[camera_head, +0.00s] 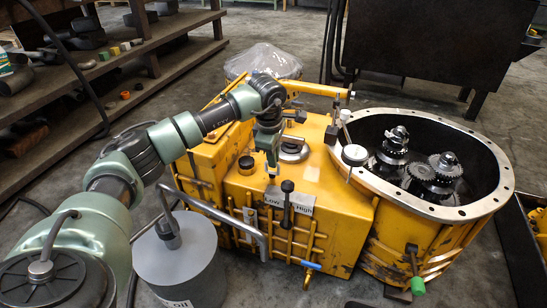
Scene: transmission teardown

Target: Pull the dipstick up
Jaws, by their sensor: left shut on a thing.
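A yellow transmission housing (335,195) stands on the floor in the middle of the view. My left gripper (272,172) points down over its top face, just behind the Low/High plate. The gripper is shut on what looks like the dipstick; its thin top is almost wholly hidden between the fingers. I cannot tell how far the dipstick stands out of the housing. My right gripper is not in view.
A black-knobbed lever (287,190) stands close in front of the gripper, by the Low/High plate (300,205). A round black cap (246,165) is to the left. The open bell end with gears (392,150) is at right. A grey can (180,265) stands front left.

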